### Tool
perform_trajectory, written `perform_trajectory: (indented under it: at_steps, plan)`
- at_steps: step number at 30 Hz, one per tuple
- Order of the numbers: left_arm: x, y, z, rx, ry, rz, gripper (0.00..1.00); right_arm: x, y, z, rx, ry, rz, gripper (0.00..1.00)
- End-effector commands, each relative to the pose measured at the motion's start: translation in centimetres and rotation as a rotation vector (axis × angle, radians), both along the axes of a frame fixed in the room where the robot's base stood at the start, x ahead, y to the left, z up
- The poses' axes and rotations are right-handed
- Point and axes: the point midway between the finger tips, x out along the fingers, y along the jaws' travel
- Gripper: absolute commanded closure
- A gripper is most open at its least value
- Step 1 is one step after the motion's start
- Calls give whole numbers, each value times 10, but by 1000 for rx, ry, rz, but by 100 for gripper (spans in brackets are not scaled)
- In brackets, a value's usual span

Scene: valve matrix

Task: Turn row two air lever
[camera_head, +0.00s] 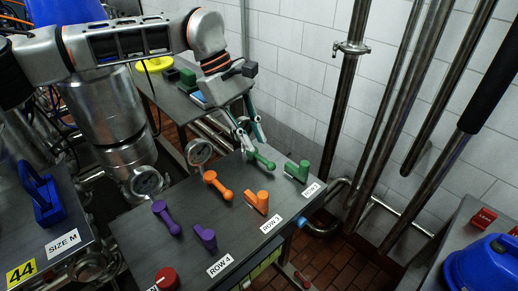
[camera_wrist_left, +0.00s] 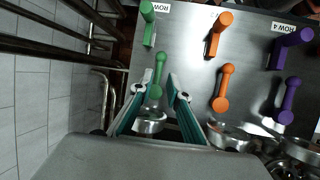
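A green two-knobbed lever (camera_head: 262,160) and a green upright-handled lever (camera_head: 298,172) sit in the far row of the dark panel, beside a row label (camera_head: 310,190) whose number is hard to read. My left gripper (camera_head: 249,133) is over the two-knobbed lever. In the left wrist view the open fingers (camera_wrist_left: 157,86) stand on either side of this green lever (camera_wrist_left: 155,78), with gaps visible; contact cannot be told. The upright green lever (camera_wrist_left: 147,22) also shows there, clear of the fingers. My right gripper is not in view.
Orange levers (camera_head: 217,186) and (camera_head: 257,203) form the ROW 3 row, and purple levers (camera_head: 166,217) and (camera_head: 205,238) form ROW 4. A red knob (camera_head: 166,279) is nearest. Gauges (camera_head: 200,151) stand along the panel's left edge. Steel pipes (camera_head: 345,110) rise behind.

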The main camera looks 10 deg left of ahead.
Motion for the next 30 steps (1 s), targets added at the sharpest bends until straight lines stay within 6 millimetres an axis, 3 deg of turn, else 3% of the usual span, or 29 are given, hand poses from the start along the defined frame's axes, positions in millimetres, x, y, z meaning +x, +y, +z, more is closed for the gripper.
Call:
perform_trajectory:
  at_steps: [6, 12, 30]
  plan:
    - [6, 18, 40, 0, -3, 2, 84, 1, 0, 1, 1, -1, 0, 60]
    - [8, 27, 60, 0, -2, 0, 84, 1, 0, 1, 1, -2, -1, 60]
    - [8, 29, 64, 0, 0, -1, 84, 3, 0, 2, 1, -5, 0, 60]
